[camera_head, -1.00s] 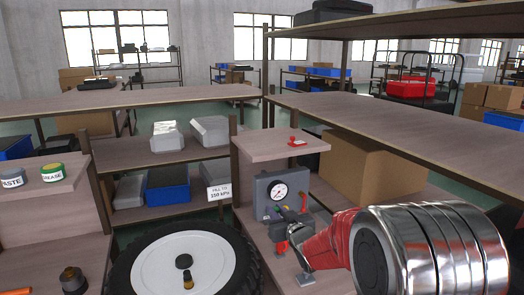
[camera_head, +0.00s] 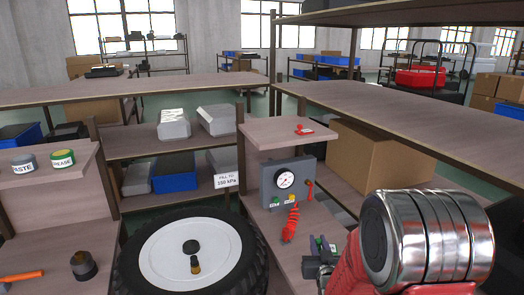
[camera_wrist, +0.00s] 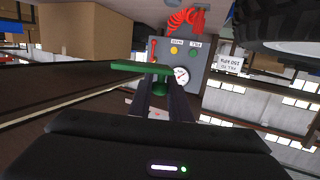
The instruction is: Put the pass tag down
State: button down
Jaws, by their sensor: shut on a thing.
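The pass tag appears to be the green piece with a flat top and a short stem (camera_wrist: 140,67) in the wrist view. My gripper (camera_wrist: 165,88) is shut on its stem, between two dark fingers. In the head view my gripper (camera_head: 320,262) is low, just right of the red coiled hose and above the bench (camera_head: 290,262). A bit of green (camera_head: 333,248) shows at its fingers. The tag appears to be held clear of the bench. Most of it is hidden in the head view.
A grey gauge box (camera_head: 288,182) with a red coiled hose (camera_head: 291,222) stands on the bench. A red stamp-like piece (camera_head: 304,130) is on the small shelf (camera_head: 270,134) above. A large wheel (camera_head: 150,255) is to the left. A cardboard box (camera_head: 380,165) is behind right.

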jog(key=s, duration=0.1)
jog(key=s+r, duration=0.1)
jog(key=s, duration=0.1)
jog(key=s+r, duration=0.1)
jog(key=s, duration=0.1)
jog(key=shift+r, duration=0.25)
